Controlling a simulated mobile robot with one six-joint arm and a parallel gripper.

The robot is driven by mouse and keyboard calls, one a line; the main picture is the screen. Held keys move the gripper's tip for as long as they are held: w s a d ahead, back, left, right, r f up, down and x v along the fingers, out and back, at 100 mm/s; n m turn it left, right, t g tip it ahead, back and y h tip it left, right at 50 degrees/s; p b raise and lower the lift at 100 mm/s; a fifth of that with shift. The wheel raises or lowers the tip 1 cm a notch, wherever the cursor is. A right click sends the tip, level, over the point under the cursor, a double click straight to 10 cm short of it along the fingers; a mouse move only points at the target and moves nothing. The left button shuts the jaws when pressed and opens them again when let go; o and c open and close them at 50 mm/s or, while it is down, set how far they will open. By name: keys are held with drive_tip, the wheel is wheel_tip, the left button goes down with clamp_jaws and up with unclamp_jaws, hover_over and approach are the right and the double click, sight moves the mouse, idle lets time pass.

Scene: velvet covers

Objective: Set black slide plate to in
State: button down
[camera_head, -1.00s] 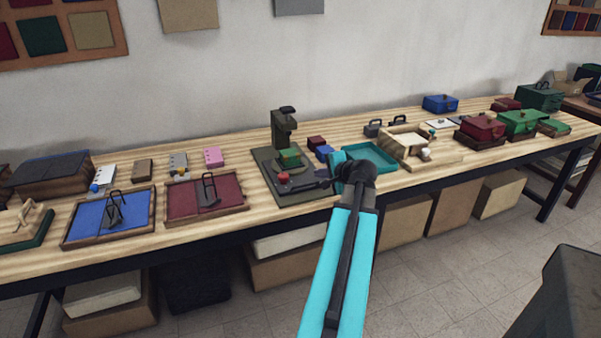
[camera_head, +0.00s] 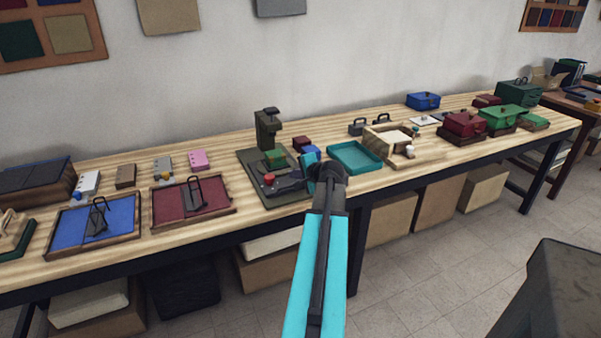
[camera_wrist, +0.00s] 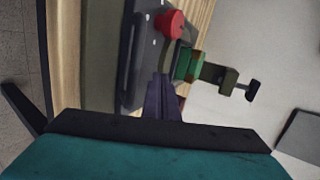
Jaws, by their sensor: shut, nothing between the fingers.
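In the head view the red knob (camera_head: 269,179) is on the front of a dark green press fixture (camera_head: 266,130); the plate there is small and partly covered by my gripper. My gripper (camera_wrist: 162,77) is shut and empty, its tips low over or against the plate, short of the knob; contact cannot be told. It also shows in the head view (camera_head: 282,186), just right of the knob.
A green block (camera_head: 275,157) sits in the fixture behind the knob. A teal tray (camera_head: 354,170) is to the right, with small blue and dark red blocks between. A maroon framed tray (camera_head: 222,212) and a blue one (camera_head: 70,226) lie to the left.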

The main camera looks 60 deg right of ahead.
sight(284, 165)
drive_tip(key=shift+x, duration=1.5)
drive_tip(key=shift+w+d, duration=0.75)
drive_tip(key=shift+w, duration=0.2)
drive_tip(key=shift+w+d, duration=0.75)
drive_tip(key=shift+w, duration=0.25)
drive_tip(key=shift+w+d, duration=0.7)
drive_tip(key=shift+w, duration=0.25)
drive_tip(key=shift+s+a, duration=0.1)
